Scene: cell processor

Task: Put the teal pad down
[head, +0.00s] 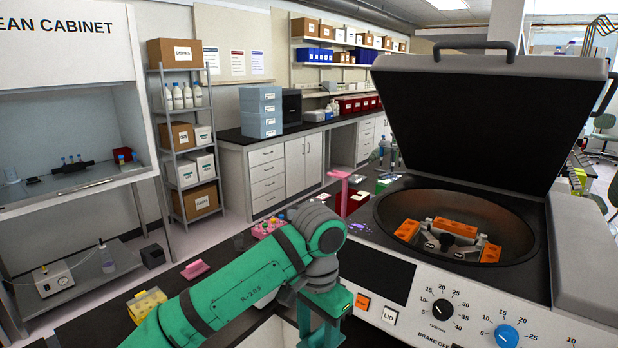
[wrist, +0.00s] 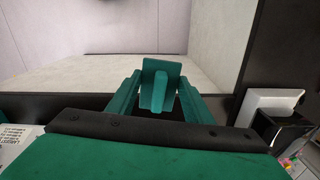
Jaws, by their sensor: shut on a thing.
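My gripper (wrist: 157,100) is shut on the teal pad (wrist: 160,72), which stands out between its two teal fingers in the wrist view. The pad looks like a small flat plate with a raised grip. In the head view my gripper (head: 322,322) hangs at the bottom middle, beside the front panel of the large machine. The pad cannot be told apart from the gripper there. In the wrist view a dark edge and a pale surface lie beyond the pad; I cannot tell whether the pad touches anything.
The centrifuge (head: 575,250) stands at the right, its black lid (head: 485,120) raised and orange holders (head: 490,252) in its bowl. On the dark bench are a pink pad-like piece (head: 195,270), a yellow rack (head: 147,305) and a pink rack (head: 268,228). A pink T-shaped handle (head: 341,190) stands behind my arm.

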